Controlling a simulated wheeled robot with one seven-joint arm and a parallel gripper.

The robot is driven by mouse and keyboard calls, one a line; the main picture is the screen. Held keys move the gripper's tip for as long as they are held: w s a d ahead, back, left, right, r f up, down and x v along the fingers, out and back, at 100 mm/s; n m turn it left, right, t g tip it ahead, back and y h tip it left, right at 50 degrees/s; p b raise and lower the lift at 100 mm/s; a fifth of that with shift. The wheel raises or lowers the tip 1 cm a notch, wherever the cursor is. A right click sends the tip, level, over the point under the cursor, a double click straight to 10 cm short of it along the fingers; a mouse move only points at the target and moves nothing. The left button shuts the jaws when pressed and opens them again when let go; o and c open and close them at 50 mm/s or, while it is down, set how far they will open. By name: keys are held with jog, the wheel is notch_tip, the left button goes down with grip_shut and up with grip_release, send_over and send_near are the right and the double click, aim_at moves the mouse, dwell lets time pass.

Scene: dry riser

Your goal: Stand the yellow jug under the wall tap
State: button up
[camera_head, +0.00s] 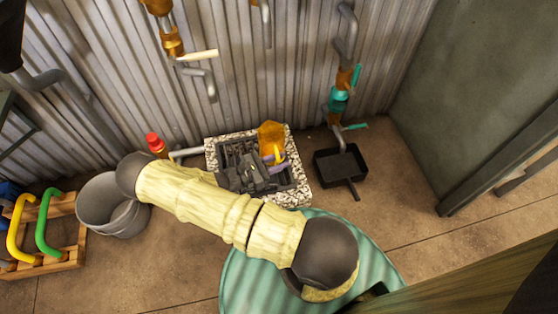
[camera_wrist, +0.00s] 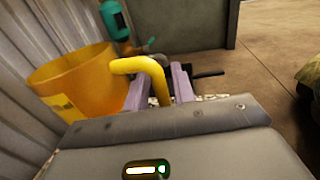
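The yellow jug (camera_head: 270,137) is over the back right part of the speckled drain surround, near the corrugated wall. Whether its base touches anything is hidden. In the wrist view the jug (camera_wrist: 72,82) has its open rim up, with its yellow handle (camera_wrist: 140,65) towards me. My gripper (camera_wrist: 160,90) has its two purple fingers on either side of the handle and appears shut on it. In the head view my gripper (camera_head: 270,164) is partly hidden by its own dark body. A wall tap with a cream lever (camera_head: 197,56) is up and left of the jug; another with teal parts (camera_head: 340,99) is to the right.
The speckled surround (camera_head: 301,192) frames a dark grate. A black pan (camera_head: 336,170) lies under the teal tap. A red-topped bottle (camera_head: 156,143), a grey bucket (camera_head: 98,200) and a wooden rack (camera_head: 65,240) are left. A green round top (camera_head: 240,285) is in front.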

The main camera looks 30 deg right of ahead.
jog(key=shift+o, duration=0.4)
jog(key=shift+r, duration=0.1)
jog(key=shift+r, duration=0.2)
jog(key=a+p, duration=0.1)
jog(key=a, duration=0.3)
jog(key=a+p, duration=0.1)
jog(key=a, duration=0.3)
jog(key=w+a+p, duration=0.1)
jog(key=a+p, duration=0.1)
jog(key=a, duration=0.2)
jog(key=shift+f, duration=0.1)
jog(key=s+r+m+t+y, duration=0.2)
jog(key=r+m+y, duration=0.6)
jog(key=r, duration=0.6)
jog(key=s+r+m+t+y, duration=0.2)
jog(key=s+r+m+y, duration=0.3)
jog(key=r, duration=0.9)
jog(key=m+y, duration=0.3)
jog(key=y, duration=0.2)
jog(key=shift+d+r+m, duration=0.15)
jog(key=shift+r+m, duration=0.15)
jog(key=shift+m, duration=0.1)
